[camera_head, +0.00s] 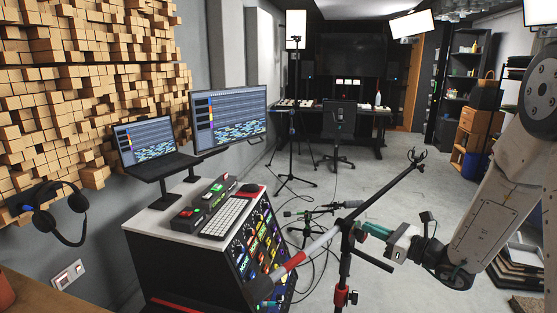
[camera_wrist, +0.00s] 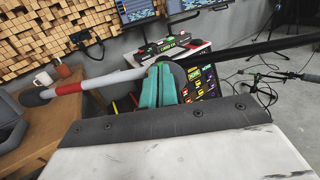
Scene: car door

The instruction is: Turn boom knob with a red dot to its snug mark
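A microphone boom stand (camera_head: 344,262) stands in front of me, its boom slanting from low left to upper right. The boom has a grey and red section on the left (camera_wrist: 95,84) and a thin black bar on the right. A dark clutch (camera_head: 348,228) joins boom and upright. My gripper (camera_head: 362,229) has teal fingers and reaches the clutch from the right. In the wrist view the fingers (camera_wrist: 166,72) stand close together at the clutch and hide the boom knob. I cannot tell whether they press on it. No red dot or snug mark can be made out.
A console desk (camera_head: 165,222) with two screens stands left of the stand. A low stand with a microphone (camera_head: 318,210) and cables lie on the floor behind. A headset (camera_head: 60,215) hangs on the left wall. Open floor lies towards the back desk.

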